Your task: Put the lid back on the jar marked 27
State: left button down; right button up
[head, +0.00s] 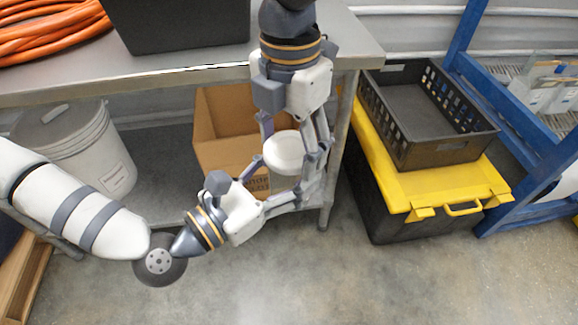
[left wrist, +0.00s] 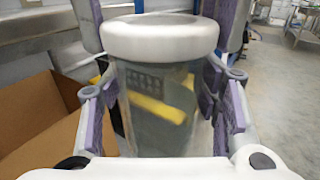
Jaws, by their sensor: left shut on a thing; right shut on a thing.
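A clear jar (left wrist: 158,110) stands upright in the left wrist view, with a white lid (left wrist: 160,36) at its top. In the head view the round lid (head: 287,152) hides most of the jar. My left gripper (head: 284,172) is shut on the jar body, with its purple-padded fingers on both sides in the left wrist view. My right gripper (head: 296,138) comes from the top of the head view and is shut on the lid. The lid looks level and close on the rim; whether it is fully seated I cannot tell. No number shows on the jar.
A metal workbench (head: 190,75) lies behind, with a cardboard box (head: 215,125) and a white bucket (head: 85,150) below it. A black crate (head: 425,150) sits on a yellow-lidded tote (head: 385,185) at right, by a blue rack (head: 515,150). The front floor is clear.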

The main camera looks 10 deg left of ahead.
jog(key=o, duration=1.3)
jog(key=shift+r, duration=0.15)
notch_tip(320, 180, up, 4)
jog(key=shift+r, duration=0.15)
jog(key=shift+c, duration=0.5)
